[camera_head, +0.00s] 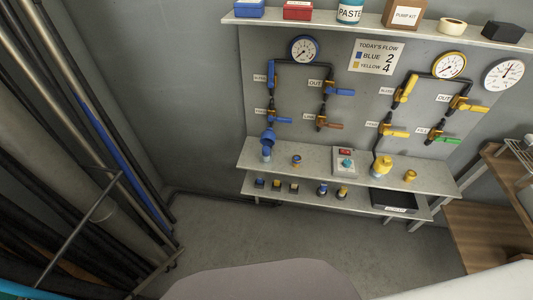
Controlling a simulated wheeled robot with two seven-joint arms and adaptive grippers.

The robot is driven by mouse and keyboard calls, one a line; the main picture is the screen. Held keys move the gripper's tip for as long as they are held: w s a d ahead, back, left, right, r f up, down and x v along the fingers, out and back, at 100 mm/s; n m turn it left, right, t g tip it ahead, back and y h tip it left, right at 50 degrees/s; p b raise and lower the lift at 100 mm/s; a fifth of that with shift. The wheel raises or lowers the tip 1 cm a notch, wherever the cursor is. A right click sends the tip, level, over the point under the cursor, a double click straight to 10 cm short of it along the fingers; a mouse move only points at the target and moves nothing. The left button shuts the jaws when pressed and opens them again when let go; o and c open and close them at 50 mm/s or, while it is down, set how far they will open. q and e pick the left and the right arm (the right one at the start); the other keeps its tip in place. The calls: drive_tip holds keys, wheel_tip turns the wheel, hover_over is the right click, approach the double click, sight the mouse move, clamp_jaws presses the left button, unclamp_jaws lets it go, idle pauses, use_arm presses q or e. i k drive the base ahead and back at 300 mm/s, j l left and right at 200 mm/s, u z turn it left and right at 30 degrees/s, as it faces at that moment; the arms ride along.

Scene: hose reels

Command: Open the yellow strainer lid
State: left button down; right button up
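A yellow fitting (381,165), which looks like the yellow strainer, sits on the upper bench shelf below the yellow-handled pipes. It is small in view, and I cannot tell whether its lid is open or shut. A smaller yellow piece (410,175) stands apart to its right on the same shelf. A blue fitting (267,143), the matching one, sits below the blue-handled pipes at the left. Neither of my grippers shows in the view.
The upper bench shelf (313,161) also carries a box with a red and a teal button (344,161). A lower shelf holds several small fittings and a black tray (394,201). A wooden table (485,238) stands at the right. Pipes lean at the left. The floor (240,235) before the bench is clear.

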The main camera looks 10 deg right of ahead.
sight(382, 164)
drive_tip(key=z, duration=1.5)
